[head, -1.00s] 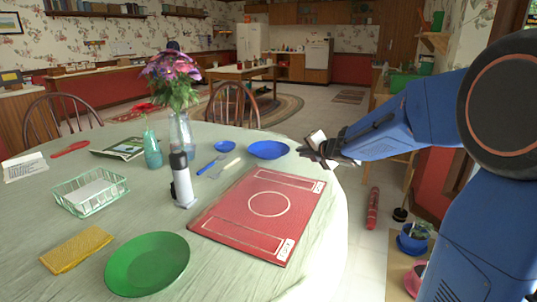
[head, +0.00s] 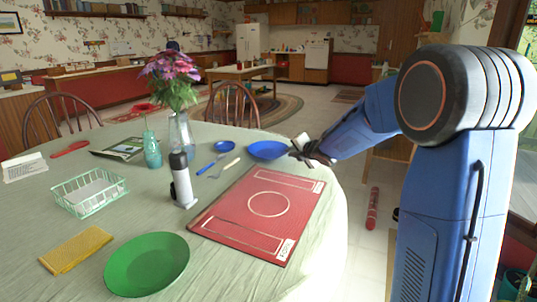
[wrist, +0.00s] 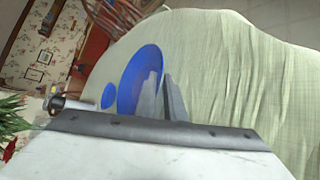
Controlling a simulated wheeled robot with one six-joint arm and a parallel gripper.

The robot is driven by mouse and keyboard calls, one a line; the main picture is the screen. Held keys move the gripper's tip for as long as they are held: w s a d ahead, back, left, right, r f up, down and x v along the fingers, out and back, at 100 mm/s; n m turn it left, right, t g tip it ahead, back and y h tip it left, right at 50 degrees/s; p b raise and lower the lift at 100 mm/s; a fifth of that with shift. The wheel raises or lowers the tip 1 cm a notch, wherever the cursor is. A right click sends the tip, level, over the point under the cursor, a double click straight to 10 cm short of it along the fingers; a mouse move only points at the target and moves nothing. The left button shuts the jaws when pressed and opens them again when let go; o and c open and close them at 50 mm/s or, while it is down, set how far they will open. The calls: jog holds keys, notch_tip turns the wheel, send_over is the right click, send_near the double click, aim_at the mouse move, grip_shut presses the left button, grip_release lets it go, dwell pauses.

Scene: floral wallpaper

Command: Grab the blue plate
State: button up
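The blue plate (head: 266,150) lies flat on the far right part of the round table, near its edge. My gripper (head: 295,151) is at the plate's right rim, coming in from the right. In the wrist view the plate (wrist: 135,72) shows left of centre. My gripper's two fingers (wrist: 162,88) stand close together at its right rim; one overlaps the plate and the other is just outside the rim. A narrow gap shows between the fingertips. Whether they press on the rim is not clear.
A small blue bowl (head: 225,146), a blue-handled utensil (head: 207,166) and a pale-handled one (head: 231,165) lie left of the plate. A red mat (head: 262,212) lies in front. A flower vase (head: 180,135) stands further left. Bare tablecloth lies right of the plate in the wrist view.

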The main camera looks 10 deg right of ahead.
aim_at(288, 159)
jog(key=shift+x, duration=1.55)
jog(key=shift+d, duration=0.1)
grip_shut()
jog(key=shift+r, duration=0.1)
